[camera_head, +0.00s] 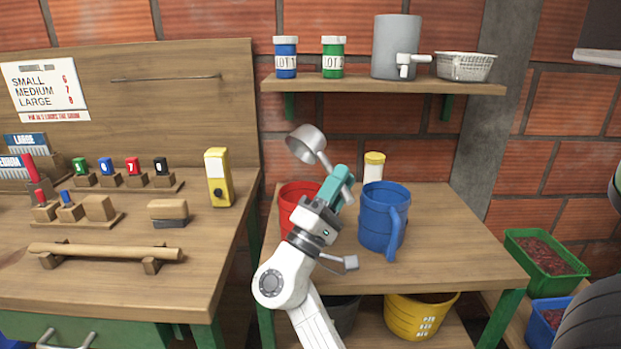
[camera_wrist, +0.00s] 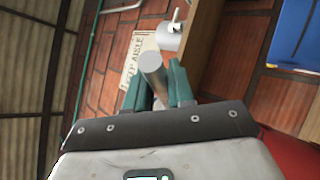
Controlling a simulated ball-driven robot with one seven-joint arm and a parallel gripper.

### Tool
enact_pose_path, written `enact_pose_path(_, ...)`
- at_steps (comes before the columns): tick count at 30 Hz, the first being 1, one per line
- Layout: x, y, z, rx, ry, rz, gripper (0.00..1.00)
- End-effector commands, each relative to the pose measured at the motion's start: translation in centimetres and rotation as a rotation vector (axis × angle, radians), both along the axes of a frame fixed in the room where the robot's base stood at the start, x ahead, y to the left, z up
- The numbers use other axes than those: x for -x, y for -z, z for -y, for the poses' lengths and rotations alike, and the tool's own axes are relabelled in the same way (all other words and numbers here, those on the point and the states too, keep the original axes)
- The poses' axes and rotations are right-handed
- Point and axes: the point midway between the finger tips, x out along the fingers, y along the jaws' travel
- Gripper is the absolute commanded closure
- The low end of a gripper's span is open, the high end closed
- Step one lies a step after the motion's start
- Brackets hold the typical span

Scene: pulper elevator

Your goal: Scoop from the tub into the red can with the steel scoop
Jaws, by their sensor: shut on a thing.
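The steel scoop (camera_head: 306,145) is raised above the work table, its bowl up and to the left of my gripper and tilted. I cannot tell whether it holds anything. My gripper (camera_head: 341,187) has teal fingers shut on the scoop's handle; in the wrist view the grey handle (camera_wrist: 153,72) lies between the fingers (camera_wrist: 155,90). The red can (camera_head: 292,200) stands on the table behind my gripper, partly hidden by it. A green tub (camera_head: 548,286) of dark red fruit stands low at the right, with a blue tub (camera_head: 545,334) of similar fruit in front.
A blue jug (camera_head: 382,222) stands close to the right of my gripper, with a yellow-lidded jar (camera_head: 374,168) behind it. A shelf (camera_head: 385,86) with jars, a grey pot and a basket hangs above. A yellow bucket (camera_head: 420,315) sits below the table. The table's front right is clear.

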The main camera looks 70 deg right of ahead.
Motion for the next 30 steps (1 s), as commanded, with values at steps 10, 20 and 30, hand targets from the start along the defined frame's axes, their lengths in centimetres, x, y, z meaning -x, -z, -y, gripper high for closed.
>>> enact_pose_path(10, -0.03, -0.59, 0.04, -0.067, -0.002, 0.026, 1.0)
enact_pose_path(20, 0.04, -0.36, 0.3, -0.265, -0.003, 0.102, 1.0)
enact_pose_path(30, 0.23, -0.6, 0.75, -0.481, -0.001, 0.185, 1.0)
